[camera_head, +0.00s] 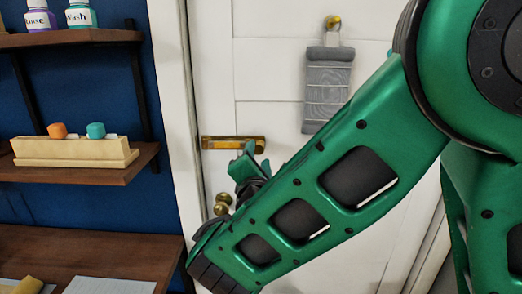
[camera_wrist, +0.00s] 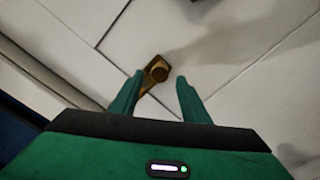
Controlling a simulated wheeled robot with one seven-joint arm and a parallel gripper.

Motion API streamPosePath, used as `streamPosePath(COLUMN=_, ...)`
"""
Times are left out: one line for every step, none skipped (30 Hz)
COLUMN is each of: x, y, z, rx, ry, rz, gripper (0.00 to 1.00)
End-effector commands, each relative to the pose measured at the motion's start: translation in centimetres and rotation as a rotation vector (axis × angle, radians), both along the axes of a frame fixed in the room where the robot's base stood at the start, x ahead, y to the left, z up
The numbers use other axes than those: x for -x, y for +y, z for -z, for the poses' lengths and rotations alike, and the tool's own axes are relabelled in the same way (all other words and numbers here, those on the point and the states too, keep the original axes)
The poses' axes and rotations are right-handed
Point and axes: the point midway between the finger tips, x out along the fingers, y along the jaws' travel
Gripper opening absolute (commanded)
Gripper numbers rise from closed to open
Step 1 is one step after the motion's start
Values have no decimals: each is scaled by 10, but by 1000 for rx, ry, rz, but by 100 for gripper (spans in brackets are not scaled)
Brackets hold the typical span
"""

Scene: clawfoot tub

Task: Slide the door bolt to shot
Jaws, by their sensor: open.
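The brass door bolt (camera_head: 222,142) lies level across the edge of the white door (camera_head: 280,85) and the frame in the head view. My gripper (camera_head: 252,160) is at its right part, partly in front of it and just below. In the wrist view a brass piece with a round knob (camera_wrist: 158,70), which looks like the bolt's knob, sits between the fingertips of my gripper (camera_wrist: 160,78). The fingers stand apart with gaps beside the knob. I cannot tell if either touches it. Part of the brass is hidden behind the left finger.
A grey towel (camera_head: 328,90) hangs from a brass hook (camera_head: 333,22) to the right. Shelves (camera_head: 130,165) with bottles and a wooden holder (camera_head: 75,151) stand left of the door frame.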

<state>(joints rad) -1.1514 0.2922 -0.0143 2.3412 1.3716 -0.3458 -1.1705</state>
Motion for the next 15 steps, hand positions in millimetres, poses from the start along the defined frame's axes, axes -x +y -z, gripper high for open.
streamPosePath(x=-10, y=-1, z=-1, rx=-2, ry=-2, rz=4, gripper=42)
streamPosePath(x=-15, y=-2, z=0, rx=-3, ry=1, rz=4, gripper=42)
streamPosePath(x=-21, y=-2, z=0, rx=-1, ry=-1, rz=4, gripper=42)
streamPosePath(x=-26, y=-2, z=0, rx=-2, ry=-1, rz=3, gripper=42)
streamPosePath(x=-30, y=-2, z=0, rx=-2, ry=-2, rz=4, gripper=42)
streamPosePath(x=-35, y=-2, z=0, rx=-1, ry=0, rz=4, gripper=42)
streamPosePath(x=-38, y=-2, z=0, rx=-1, ry=0, rz=3, gripper=42)
streamPosePath(x=-42, y=-2, z=0, rx=-1, ry=0, rz=3, gripper=42)
streamPosePath(x=-45, y=-2, z=0, rx=-2, ry=0, rz=2, gripper=42)
streamPosePath(x=-47, y=-2, z=0, rx=-2, ry=0, rz=2, gripper=42)
streamPosePath(x=-49, y=-2, z=0, rx=-2, ry=1, rz=2, gripper=42)
streamPosePath(x=-51, y=-3, z=0, rx=-2, ry=1, rz=2, gripper=42)
streamPosePath(x=-52, y=-3, z=0, rx=-1, ry=0, rz=1, gripper=42)
streamPosePath(x=-53, y=-3, z=0, rx=-1, ry=0, rz=1, gripper=42)
streamPosePath(x=-54, y=-3, z=0, rx=-1, ry=0, rz=1, gripper=42)
